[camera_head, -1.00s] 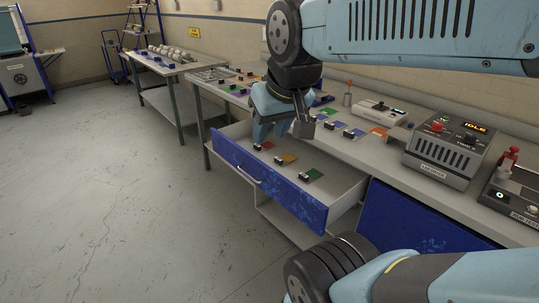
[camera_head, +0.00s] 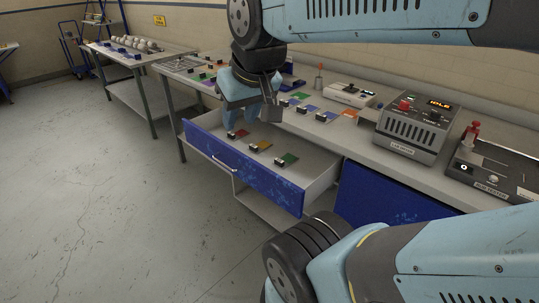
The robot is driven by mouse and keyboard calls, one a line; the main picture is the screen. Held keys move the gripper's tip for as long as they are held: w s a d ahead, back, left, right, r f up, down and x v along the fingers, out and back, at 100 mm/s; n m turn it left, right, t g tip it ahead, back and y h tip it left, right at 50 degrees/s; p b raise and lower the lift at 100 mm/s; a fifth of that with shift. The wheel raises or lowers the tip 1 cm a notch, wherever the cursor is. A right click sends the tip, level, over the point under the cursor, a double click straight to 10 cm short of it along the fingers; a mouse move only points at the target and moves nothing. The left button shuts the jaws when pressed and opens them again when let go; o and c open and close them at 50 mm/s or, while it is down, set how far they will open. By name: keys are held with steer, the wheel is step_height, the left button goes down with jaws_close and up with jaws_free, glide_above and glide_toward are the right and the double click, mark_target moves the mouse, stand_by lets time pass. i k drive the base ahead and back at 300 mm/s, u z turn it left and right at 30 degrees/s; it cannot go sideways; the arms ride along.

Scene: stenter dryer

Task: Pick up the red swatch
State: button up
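The red swatch (camera_head: 241,133) lies in the open blue-fronted drawer (camera_head: 237,168), at the left end of a short row. It has a small black and white piece on it. An orange swatch (camera_head: 261,146) and a green swatch (camera_head: 288,160) lie to its right in the same drawer. My gripper (camera_head: 240,113) points down above the drawer's left part, just above and behind the red swatch in the picture. Its light blue fingers look apart, with nothing seen between them. The exact height over the swatch is hard to tell.
The worktop above the drawer carries more colored swatches (camera_head: 305,107), a white device (camera_head: 347,95), a grey box reading IDLE (camera_head: 415,125) and a rub tester (camera_head: 492,165). A second table (camera_head: 122,60) stands at the back left. The floor at left is clear.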

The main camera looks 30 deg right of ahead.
mark_target(234, 136)
steer(key=z, duration=0.9)
steer(key=k, duration=0.4)
steer(key=u, duration=0.7)
steer(key=i, duration=1.65)
steer(key=z, duration=0.5)
